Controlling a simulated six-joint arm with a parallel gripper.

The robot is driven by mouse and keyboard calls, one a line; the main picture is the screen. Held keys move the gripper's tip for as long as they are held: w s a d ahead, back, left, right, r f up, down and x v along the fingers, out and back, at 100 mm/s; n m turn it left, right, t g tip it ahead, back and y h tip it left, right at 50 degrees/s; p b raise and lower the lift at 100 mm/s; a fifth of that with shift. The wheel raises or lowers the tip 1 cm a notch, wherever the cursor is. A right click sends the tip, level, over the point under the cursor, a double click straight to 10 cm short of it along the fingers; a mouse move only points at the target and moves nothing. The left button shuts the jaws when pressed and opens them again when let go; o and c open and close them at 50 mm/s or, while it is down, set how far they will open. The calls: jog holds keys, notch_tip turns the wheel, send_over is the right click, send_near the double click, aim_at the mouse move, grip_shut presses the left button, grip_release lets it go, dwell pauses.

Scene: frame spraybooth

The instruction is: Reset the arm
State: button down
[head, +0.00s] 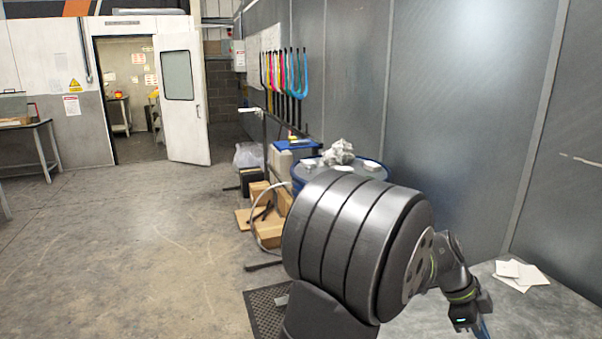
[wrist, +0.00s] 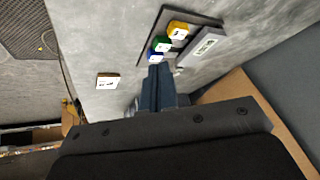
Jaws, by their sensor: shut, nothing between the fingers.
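My gripper (wrist: 159,72) shows in the wrist view with its dark blue fingers together and nothing between them. The fingertips are close to a blue block (wrist: 156,56) in the picture; I cannot tell whether they touch it. In the head view my arm reaches to the lower right, and only a bit of the gripper (head: 484,331) shows at the bottom edge.
A dark tray (wrist: 146,30) with green (wrist: 161,44) and yellow (wrist: 178,29) blocks lies on the grey surface beside a grey box (wrist: 203,46). A separate white-faced block (wrist: 107,81) lies left. White papers (head: 522,274) lie at right. A blue drum (head: 298,177) stands behind my arm.

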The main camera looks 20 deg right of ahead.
jog(key=shift+w+d+r+n+y, duration=0.2)
jog(key=shift+d+r+n, duration=0.25)
jog(key=shift+d+n, duration=0.4)
jog(key=shift+w+d+r+n+y, duration=0.2)
jog(key=shift+d+r+n, duration=0.3)
jog(key=shift+n, duration=0.6)
jog(key=shift+w+d+r+n+y, duration=0.1)
jog(key=shift+d+r+n+y, duration=0.25)
jog(key=shift+d+n, duration=0.5)
jog(key=shift+a, duration=0.1)
jog(key=c, duration=0.8)
grip_release()
jog(key=o, duration=0.4)
jog(key=shift+d+r, duration=0.15)
jog(key=shift+d, duration=0.05)
jog(key=o, duration=0.4)
jog(key=s+d+r+n+y, duration=0.1)
jog(key=d+r+n, duration=0.3)
jog(key=d, duration=0.5)
jog(key=shift+d+n+t, duration=0.25)
jog(key=shift+n+t, duration=0.15)
jog(key=shift+n, duration=0.3)
jog(key=x, duration=0.9)
jog(key=shift+s+f, duration=0.15)
jog(key=shift+f, duration=0.2)
